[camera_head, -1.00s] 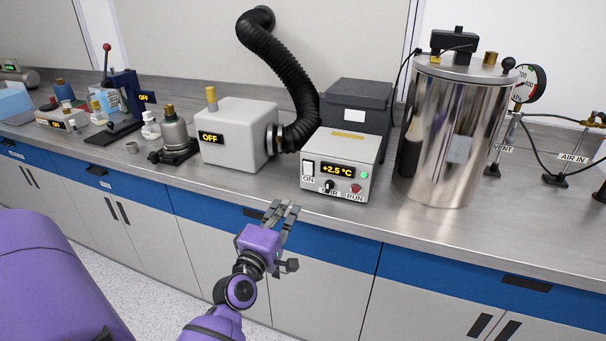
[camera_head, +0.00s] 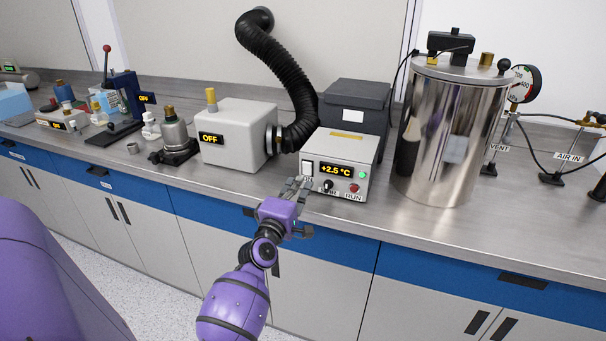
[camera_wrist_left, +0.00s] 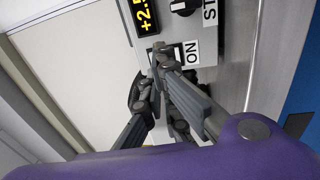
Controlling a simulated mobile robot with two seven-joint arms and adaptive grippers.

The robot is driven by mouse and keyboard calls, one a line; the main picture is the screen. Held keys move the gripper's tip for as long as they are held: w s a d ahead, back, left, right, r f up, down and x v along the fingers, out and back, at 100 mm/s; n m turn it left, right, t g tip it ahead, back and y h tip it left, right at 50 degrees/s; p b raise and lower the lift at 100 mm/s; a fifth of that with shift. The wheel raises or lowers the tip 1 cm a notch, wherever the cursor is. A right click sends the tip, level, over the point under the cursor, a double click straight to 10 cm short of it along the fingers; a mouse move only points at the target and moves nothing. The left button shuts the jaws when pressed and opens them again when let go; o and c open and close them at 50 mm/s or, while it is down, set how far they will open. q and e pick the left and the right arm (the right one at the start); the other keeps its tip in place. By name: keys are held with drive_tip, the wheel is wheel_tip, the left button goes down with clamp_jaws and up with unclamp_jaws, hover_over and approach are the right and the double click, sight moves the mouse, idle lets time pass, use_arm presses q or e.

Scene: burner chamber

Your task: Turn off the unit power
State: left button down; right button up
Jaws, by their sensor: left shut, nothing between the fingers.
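The control unit (camera_head: 343,150) is a light grey box on the bench, with a lit display (camera_head: 337,170) reading +2.5 °C. A rocker switch (camera_head: 307,168) sits at the left of its front face. A green light, a dark knob (camera_head: 328,186) and a red RUN button (camera_head: 354,188) are also on the front. My left gripper (camera_head: 298,182) is shut and empty, its fingertips close at the switch's lower left. In the left wrist view the fingertips (camera_wrist_left: 158,52) are beside the switch and the ON label (camera_wrist_left: 191,53); contact cannot be told. My right gripper is not in view.
A grey box with an OFF display (camera_head: 235,135) and black hose (camera_head: 290,90) stands left of the unit. A metal vessel (camera_head: 450,130) stands to the right. A dark box (camera_head: 355,105) is behind. The bench front right of the unit is clear.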

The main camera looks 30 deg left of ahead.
sight(307, 167)
use_arm(q)
drive_tip(key=x, duration=0.4)
drive_tip(key=shift+w+a, duration=0.1)
drive_tip(key=shift+w, duration=0.25)
